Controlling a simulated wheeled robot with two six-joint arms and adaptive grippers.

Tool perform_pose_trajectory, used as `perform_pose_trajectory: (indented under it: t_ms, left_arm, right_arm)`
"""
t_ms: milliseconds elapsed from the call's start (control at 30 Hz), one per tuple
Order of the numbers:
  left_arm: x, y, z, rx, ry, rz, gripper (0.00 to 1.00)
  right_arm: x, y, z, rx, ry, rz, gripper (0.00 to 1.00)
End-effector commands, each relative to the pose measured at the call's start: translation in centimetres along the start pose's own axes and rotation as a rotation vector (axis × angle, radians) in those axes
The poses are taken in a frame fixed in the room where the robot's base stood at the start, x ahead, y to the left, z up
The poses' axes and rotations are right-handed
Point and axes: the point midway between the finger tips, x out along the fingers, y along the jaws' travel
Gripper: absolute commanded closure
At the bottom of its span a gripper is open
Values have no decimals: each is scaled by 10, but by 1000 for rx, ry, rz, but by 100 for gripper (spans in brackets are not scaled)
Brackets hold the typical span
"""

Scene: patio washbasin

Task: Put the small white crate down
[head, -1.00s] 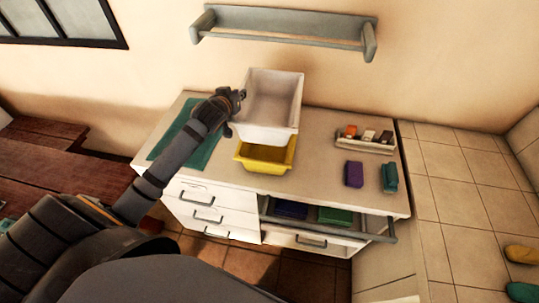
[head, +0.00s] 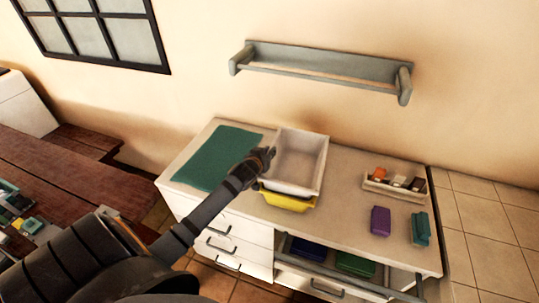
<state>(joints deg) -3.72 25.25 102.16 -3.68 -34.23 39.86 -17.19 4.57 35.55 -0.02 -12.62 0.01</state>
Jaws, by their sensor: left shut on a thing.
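The small white crate (head: 312,181) is at the middle of the counter in the head view, its open top facing up. My left gripper (head: 267,158) is at the crate's left rim and shut on it. A yellow tub (head: 288,201) shows directly below the crate, mostly hidden by it. I cannot tell whether the crate touches the tub or hangs just above it. My right gripper is not in view.
A green mat (head: 217,158) lies on the counter (head: 345,222) at left. A small rack of bottles (head: 394,187), a purple block (head: 380,220) and a teal block (head: 420,229) stand at right. A wall shelf (head: 320,70) hangs above.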

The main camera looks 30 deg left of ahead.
Motion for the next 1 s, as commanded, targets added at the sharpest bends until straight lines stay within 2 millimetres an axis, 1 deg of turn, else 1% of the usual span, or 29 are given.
perform_pose_trajectory:
  t_ms: [100,300,333,467,500,767,833,933,1000]
  left_arm:
    - [5,-1,11,-1,1,1,100]
    - [6,-1,13,1,3,2,100]
    - [6,-2,14,1,1,1,83]
    - [6,-2,14,1,1,1,65]
    - [6,-2,14,1,1,1,63]
    - [5,-2,13,1,1,1,63]
    - [2,-2,14,2,2,1,63]
    - [-13,-3,15,5,1,1,63]
    - [-29,-2,16,8,0,3,63]
  right_arm:
    - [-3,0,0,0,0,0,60]
    - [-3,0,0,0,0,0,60]
    - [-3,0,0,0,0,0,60]
    - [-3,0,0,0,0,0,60]
    - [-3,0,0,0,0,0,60]
    - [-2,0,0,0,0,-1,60]
    - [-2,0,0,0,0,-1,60]
    - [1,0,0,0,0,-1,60]
    - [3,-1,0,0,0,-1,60]
